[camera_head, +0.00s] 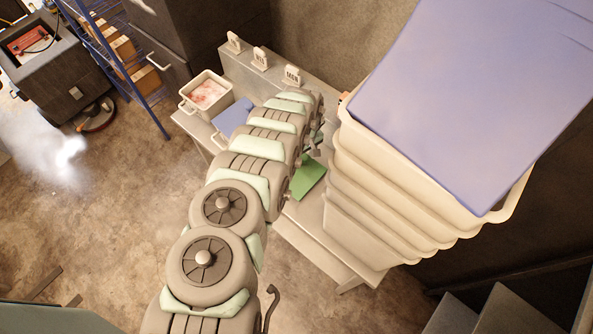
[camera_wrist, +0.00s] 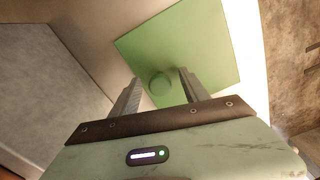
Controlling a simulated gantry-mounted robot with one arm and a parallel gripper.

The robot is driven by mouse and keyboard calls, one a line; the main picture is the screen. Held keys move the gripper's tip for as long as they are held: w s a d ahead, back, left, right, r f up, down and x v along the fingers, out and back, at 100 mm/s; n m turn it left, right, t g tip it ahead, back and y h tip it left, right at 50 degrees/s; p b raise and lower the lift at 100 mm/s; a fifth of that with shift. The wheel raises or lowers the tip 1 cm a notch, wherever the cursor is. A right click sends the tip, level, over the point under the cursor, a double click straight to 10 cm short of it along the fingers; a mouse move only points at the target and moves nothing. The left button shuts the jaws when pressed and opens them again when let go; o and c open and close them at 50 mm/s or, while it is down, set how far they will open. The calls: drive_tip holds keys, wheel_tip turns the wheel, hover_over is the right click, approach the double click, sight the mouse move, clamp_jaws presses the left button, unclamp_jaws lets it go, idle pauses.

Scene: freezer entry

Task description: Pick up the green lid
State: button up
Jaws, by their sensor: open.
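The green lid (camera_wrist: 205,52) is a flat square plate with a round knob (camera_wrist: 159,84) in the wrist view. My gripper (camera_wrist: 160,76) is open, and the knob shows between its two fingers. I cannot tell whether either finger touches it. In the head view the green lid (camera_head: 307,177) shows partly on the metal table, to the right of my arm. My arm hides part of the lid and the gripper's fingers there.
A stack of white bins (camera_head: 400,200) with a blue-purple lid (camera_head: 475,90) stands close on the right. A white bin with pinkish contents (camera_head: 206,93) and a blue lid (camera_head: 232,117) are at the table's left end. Label holders (camera_head: 260,60) line the back.

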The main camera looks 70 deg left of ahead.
drive_tip(key=shift+c, duration=0.5)
clamp_jaws()
